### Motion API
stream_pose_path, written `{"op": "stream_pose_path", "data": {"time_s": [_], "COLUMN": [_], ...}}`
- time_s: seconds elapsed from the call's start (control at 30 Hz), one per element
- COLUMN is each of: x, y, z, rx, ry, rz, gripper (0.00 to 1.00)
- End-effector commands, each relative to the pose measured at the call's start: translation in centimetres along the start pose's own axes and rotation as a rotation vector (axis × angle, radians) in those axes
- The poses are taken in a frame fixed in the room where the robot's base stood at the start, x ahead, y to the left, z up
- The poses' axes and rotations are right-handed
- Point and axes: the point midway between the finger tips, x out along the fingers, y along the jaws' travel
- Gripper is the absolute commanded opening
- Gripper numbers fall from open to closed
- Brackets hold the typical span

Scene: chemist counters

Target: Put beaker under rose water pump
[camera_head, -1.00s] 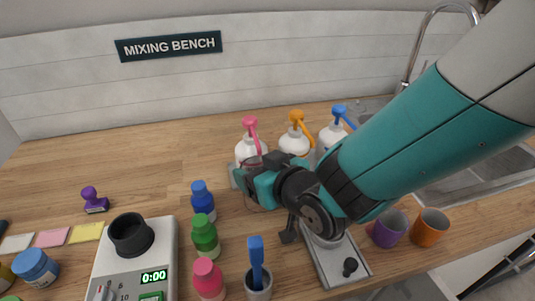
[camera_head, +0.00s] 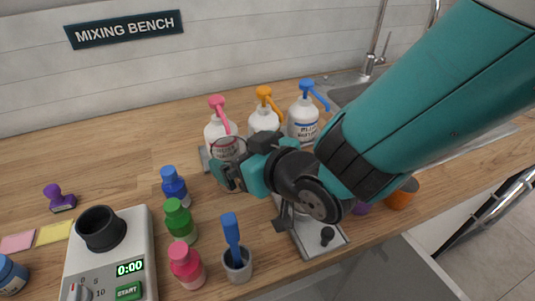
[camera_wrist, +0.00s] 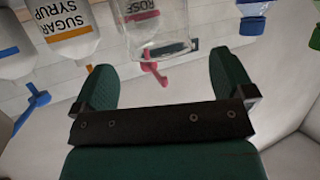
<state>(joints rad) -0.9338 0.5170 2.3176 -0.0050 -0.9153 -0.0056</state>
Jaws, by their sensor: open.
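The rose water bottle is white with a pink pump (camera_head: 217,103), at the left end of the row of pump bottles. The clear glass beaker (camera_head: 228,150) stands upright in front of it, its rim appearing just below the pink spout. In the wrist view, which is upside down, the beaker (camera_wrist: 165,38) is in front of the ROSE label. My gripper (camera_head: 232,178) is beside the beaker on its near side in the head view. In the wrist view the fingers of my gripper (camera_wrist: 165,78) are spread, with the beaker just beyond their tips. My arm hides part of the bench.
Orange (camera_head: 264,118) and blue (camera_head: 303,118) pump bottles stand right of the rose one. Blue (camera_head: 174,188), green (camera_head: 180,222) and pink (camera_head: 187,265) small bottles and a cup with a blue tool (camera_head: 237,262) stand nearby.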

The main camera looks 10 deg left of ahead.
Motion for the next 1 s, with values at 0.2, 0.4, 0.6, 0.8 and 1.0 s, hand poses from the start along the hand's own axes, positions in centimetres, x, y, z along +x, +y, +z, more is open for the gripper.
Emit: {"op": "stream_pose_path", "data": {"time_s": [0.2,0.4,0.6,0.8,1.0], "x": [-4.7,-7.1,-7.5,-8.0,-11.4], "y": [0.0,0.0,0.0,1.2,4.8], "z": [0.1,0.1,0.0,0.1,1.1], "rx": [0.000,0.000,0.000,0.032,0.174], "ry": [0.003,0.001,0.000,-0.048,-0.280], "rz": [0.000,0.000,0.000,0.020,0.066], "gripper": [1.00,1.00,1.00,1.00,1.00]}}
